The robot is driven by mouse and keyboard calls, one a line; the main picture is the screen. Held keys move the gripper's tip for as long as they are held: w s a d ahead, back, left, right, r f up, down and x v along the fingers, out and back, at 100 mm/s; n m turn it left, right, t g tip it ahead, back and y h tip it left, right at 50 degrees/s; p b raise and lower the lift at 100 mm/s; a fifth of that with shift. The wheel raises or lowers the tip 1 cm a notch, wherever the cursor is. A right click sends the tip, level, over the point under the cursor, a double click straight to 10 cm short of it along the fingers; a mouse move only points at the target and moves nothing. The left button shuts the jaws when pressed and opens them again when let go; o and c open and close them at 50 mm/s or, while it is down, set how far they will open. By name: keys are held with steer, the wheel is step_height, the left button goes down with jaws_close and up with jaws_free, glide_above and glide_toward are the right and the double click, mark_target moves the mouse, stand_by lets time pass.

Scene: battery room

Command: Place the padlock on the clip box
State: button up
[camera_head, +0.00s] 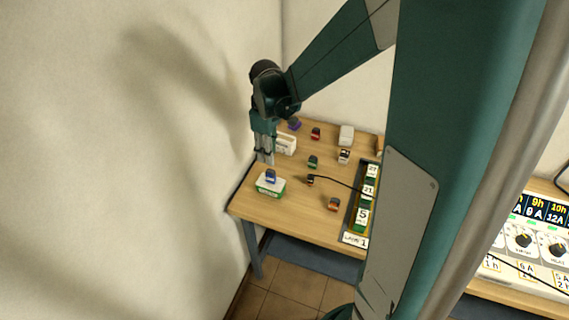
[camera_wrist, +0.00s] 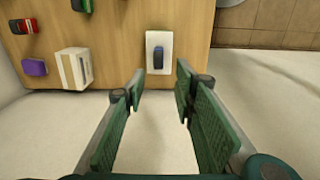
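A small blue block-like piece, seemingly the padlock (camera_head: 270,176), sits on top of a white box with a green lower part, seemingly the clip box (camera_head: 270,190), near the left front corner of the table. In the wrist view, the blue padlock (camera_wrist: 158,60) lies within the outline of the white clip box (camera_wrist: 151,41). My gripper (camera_head: 264,157) is at the table's left edge, behind the box in the head view. In the wrist view, my gripper (camera_wrist: 160,82) has its fingers apart with nothing between them, and the padlock lies beyond the fingertips.
The wooden table (camera_head: 290,208) also holds a white holder (camera_head: 286,143), purple (camera_head: 293,124), red (camera_head: 315,133), green (camera_head: 313,162) and orange (camera_head: 334,203) pieces, and a black cabled piece (camera_head: 310,179). A numbered tray (camera_head: 357,219) stands right. A wall is close on the left.

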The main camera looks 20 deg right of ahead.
steer(key=s+a+r+m+t, duration=0.1)
steer(key=s+r+m+t, duration=0.2)
steer(key=s+r, duration=0.5)
steer(key=s+a+r+m+t, duration=0.1)
steer(key=s+r+m+t, duration=0.3)
steer(key=s+r, duration=0.4)
steer(key=shift+s+a+r+m, duration=0.15)
steer(key=shift+s+a+m, duration=0.45)
steer(key=shift+s, duration=2.55)
steer(key=shift+d, duration=0.2)
